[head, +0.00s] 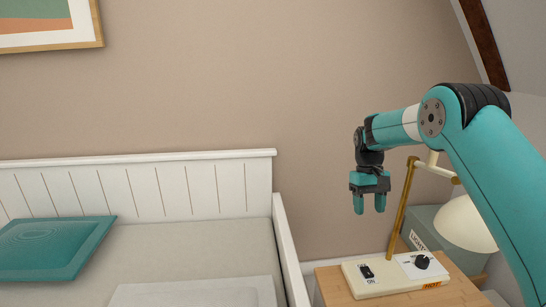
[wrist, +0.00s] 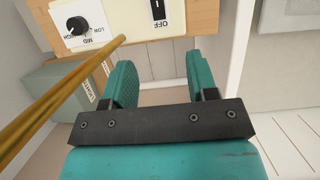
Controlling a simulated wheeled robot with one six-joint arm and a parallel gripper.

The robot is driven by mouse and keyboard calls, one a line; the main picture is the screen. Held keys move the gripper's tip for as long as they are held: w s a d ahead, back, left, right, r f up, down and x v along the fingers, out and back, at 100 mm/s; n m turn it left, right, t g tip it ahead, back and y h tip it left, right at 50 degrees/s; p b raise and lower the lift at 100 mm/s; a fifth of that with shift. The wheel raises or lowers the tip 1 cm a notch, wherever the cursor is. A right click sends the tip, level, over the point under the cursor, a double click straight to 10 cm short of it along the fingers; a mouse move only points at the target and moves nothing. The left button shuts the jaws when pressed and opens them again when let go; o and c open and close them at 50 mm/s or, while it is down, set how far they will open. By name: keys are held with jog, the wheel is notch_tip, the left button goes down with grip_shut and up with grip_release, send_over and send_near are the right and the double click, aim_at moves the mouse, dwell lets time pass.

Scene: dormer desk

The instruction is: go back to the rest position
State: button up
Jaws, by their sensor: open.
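My gripper (head: 369,203) hangs fingers-down above the back left part of a small wooden table (head: 332,290), in front of the beige wall. Its two teal fingers are apart with nothing between them; the wrist view shows the same open gripper (wrist: 160,85). The base also shows at the top of the wrist view (wrist: 120,30).
A brass lamp pole (head: 402,212) stands close to the right of my gripper, with a cream shade (head: 465,222) farther right. A grey-green box (head: 440,240) is behind. A white bed frame (head: 288,245) with a teal pillow (head: 55,247) is on the left. Air above the bed is free.

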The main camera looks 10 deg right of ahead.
jog(key=s+a+r+n+t+p, duration=0.1)
jog(key=s+a+r+p, duration=0.1)
jog(key=s+a+r, duration=0.4)
jog(key=s+a+r+n+t+y+p, duration=0.1)
jog(key=s+a+r+n+p, duration=0.1)
jog(key=s+r, duration=0.35)
jog(key=s+a+r+n+t+p, duration=0.1)
jog(key=s+a+r+p, duration=0.25)
jog(key=r, duration=0.55)
jog(key=s+a+r+n+y+p, duration=0.1)
jog(key=s+a+r, duration=0.1)
jog(key=s, duration=0.8)
jog(key=s+a+r+n+y+p, duration=0.1)
jog(key=s+a, duration=0.4)
jog(key=s, duration=0.6)
notch_tip(320, 180, up, 2)
jog(key=shift+s+r+n+t+y+p, duration=0.15)
jog(key=shift+n+t+y+p, duration=0.2)
jog(key=shift+y+p, duration=0.35)
